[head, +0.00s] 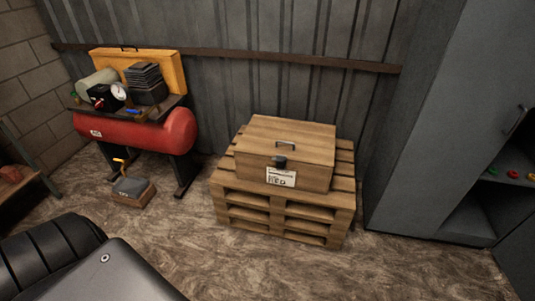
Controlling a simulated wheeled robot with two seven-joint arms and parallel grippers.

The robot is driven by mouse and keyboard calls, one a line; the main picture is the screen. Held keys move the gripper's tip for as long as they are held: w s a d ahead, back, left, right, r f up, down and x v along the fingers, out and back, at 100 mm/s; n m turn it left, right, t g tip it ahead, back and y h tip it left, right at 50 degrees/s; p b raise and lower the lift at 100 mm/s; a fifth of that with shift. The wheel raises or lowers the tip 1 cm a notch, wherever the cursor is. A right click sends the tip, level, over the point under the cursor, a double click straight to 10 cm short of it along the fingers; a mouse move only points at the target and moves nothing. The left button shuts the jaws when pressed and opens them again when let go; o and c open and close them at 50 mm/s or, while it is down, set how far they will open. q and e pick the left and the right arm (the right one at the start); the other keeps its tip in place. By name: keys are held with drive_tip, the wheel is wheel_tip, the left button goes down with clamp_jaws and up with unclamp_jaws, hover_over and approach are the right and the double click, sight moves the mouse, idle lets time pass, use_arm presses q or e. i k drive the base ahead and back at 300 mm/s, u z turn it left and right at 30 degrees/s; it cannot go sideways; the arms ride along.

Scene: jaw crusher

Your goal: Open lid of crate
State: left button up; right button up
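A wooden crate (304,177) sits on a stack of wooden pallets (282,212) against the metal wall. Its lid (290,136) lies flat and looks shut. A dark latch or lock (279,162) is at the front edge of the lid. A white label (281,178) is on the crate's front. Neither of my grippers shows in the head view. The inside of the crate is hidden.
A red air compressor (160,133) stands left of the pallets, with a small box (133,190) on the floor before it. A grey cabinet (430,130) stands at the right. The floor (225,265) in front of the pallets is clear.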

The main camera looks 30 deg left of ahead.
sight(310, 143)
drive_tip(key=z, duration=0.05)
drive_tip(key=k, duration=0.3)
drive_tip(key=u, duration=0.65)
drive_tip(key=i, duration=1.5)
drive_tip(key=z, duration=0.55)
